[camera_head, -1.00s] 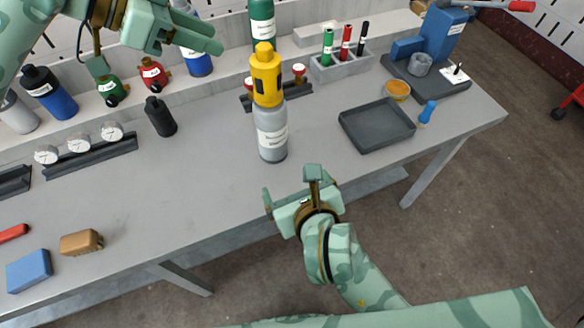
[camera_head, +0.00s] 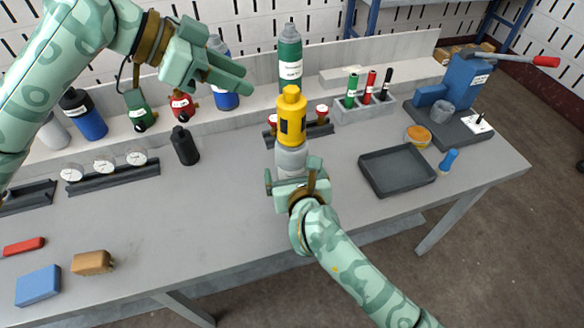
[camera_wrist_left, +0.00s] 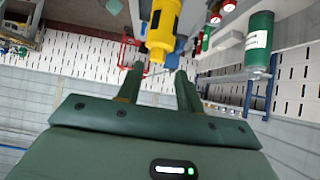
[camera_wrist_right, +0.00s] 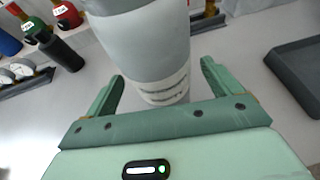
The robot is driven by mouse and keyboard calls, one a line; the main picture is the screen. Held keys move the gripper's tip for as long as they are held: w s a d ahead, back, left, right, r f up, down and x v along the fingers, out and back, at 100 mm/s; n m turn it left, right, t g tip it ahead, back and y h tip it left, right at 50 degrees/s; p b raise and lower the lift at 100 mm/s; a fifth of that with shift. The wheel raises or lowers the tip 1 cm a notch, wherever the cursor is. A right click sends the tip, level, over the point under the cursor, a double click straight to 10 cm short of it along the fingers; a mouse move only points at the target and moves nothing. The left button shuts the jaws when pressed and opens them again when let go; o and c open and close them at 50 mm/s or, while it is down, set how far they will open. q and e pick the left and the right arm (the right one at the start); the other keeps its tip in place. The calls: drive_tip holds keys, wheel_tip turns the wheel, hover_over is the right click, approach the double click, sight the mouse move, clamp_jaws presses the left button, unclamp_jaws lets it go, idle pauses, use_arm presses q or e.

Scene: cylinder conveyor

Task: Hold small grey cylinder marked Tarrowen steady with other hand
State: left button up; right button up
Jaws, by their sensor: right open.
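The small grey cylinder (camera_head: 291,160) stands upright on the table with a yellow cap (camera_head: 291,115) on top. It also fills the right wrist view (camera_wrist_right: 148,45), where its white label is too blurred to read. My right gripper (camera_head: 294,178) is open, with its fingers on either side of the cylinder's lower part; I cannot tell whether they touch it. My left gripper (camera_head: 238,78) is in the air left of the yellow cap and higher up. In the left wrist view its two fingers (camera_wrist_left: 160,78) are apart and empty, with the yellow cap (camera_wrist_left: 163,25) beyond them.
A green cylinder (camera_head: 290,58) stands behind on the ledge. A small black bottle (camera_head: 185,146) is left of the grey cylinder. A dark tray (camera_head: 397,170) lies to the right, near a blue press (camera_head: 465,85). The table's front left middle is clear.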

drive_tip(key=shift+x, duration=1.1)
